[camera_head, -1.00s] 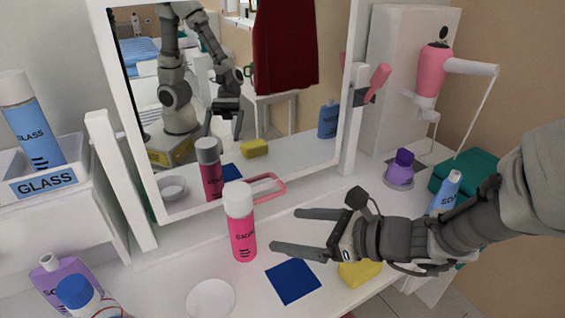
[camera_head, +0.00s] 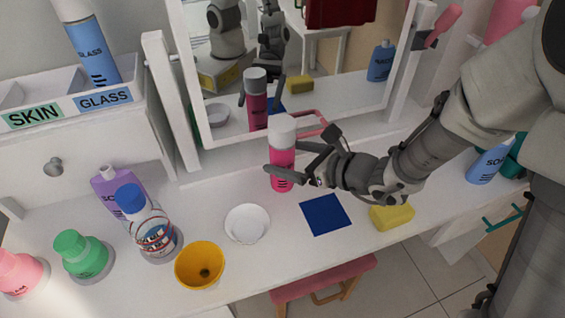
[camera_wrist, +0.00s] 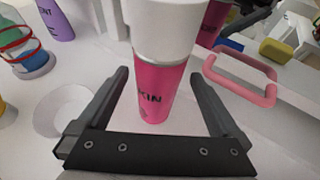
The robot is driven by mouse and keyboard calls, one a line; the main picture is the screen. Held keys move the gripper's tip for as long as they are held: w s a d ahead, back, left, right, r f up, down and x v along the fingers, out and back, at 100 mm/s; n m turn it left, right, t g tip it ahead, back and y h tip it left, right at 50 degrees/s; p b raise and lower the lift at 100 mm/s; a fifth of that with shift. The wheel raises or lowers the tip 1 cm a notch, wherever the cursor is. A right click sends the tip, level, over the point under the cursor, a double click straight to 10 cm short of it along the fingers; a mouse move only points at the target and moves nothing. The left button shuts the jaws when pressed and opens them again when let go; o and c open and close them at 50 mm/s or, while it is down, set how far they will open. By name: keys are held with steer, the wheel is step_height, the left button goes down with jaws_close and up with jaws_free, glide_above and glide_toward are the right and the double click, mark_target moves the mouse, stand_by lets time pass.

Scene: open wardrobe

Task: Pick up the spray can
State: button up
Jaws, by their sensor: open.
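The pink spray can (camera_head: 282,165) with a white cap stands upright on the white table in front of the mirror. My gripper (camera_head: 286,160) is at the can from the right, with its fingers around the can's body. In the wrist view the pink can (camera_wrist: 158,88) stands between the two dark fingers of my open gripper (camera_wrist: 157,88), with a gap visible on each side. The label ends in "KIN". The can's reflection shows in the mirror.
A white dish (camera_head: 247,224), a blue cloth (camera_head: 325,214) and a yellow sponge (camera_head: 391,216) lie nearby. A pink handle-like loop (camera_head: 308,124) is behind the can. A yellow bowl (camera_head: 200,265) and several bottles stand to the left. The mirror frame (camera_head: 174,85) rises behind.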

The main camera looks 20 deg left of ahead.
steer(key=b+x, duration=0.1)
steer(key=x, duration=0.3)
steer(key=shift+a+f, duration=0.2)
steer(key=shift+a, duration=0.2)
steer(key=shift+r, duration=0.1)
jaws_close()
